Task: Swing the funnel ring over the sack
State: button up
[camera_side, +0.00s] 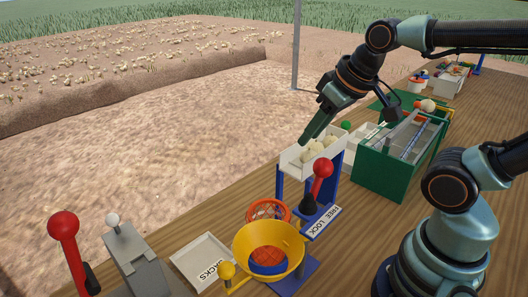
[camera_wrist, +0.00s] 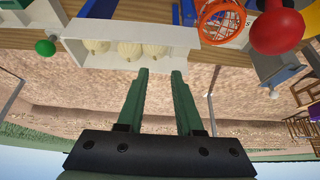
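A yellow funnel ring (camera_side: 244,247) with a round yellow knob (camera_side: 227,269) stands in front of an orange net sack (camera_side: 268,211) in the side view and partly overlaps it. Blue shows through the funnel's opening. The sack's orange rim and net also show in the wrist view (camera_wrist: 222,22); the funnel cannot be made out there. My gripper (camera_side: 306,138) is above the far end of a white onion trough (camera_side: 297,169), away from the funnel. In the wrist view its two green fingers (camera_wrist: 160,73) are apart with nothing between them, so it is open.
A red-knobbed lever (camera_side: 322,170) by the FREE/LOCK plate (camera_side: 322,222) rises between trough and funnel. Another red lever (camera_side: 66,240) and a grey box (camera_side: 135,262) stand at left. A sacks tray (camera_side: 190,255) lies left of the funnel. A green machine (camera_side: 385,170) stands right.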

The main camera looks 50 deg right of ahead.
jog(key=shift+o, duration=0.3)
jog(key=o, duration=0.3)
jog(key=shift+a, duration=0.1)
jog(key=shift+o, duration=0.2)
jog(key=w+a+r+g+y, duration=0.1)
jog(key=w+a+r+g, duration=0.15)
jog(key=a, duration=0.75)
jog(key=m+g+h, duration=0.3)
jog(key=g, duration=0.1)
send_near(223, 266)
jog(key=f, duration=0.3)
jog(key=d+f, duration=0.1)
jog(key=f, duration=0.5)
jog(key=shift+s+d, duration=0.35)
grip_shut()
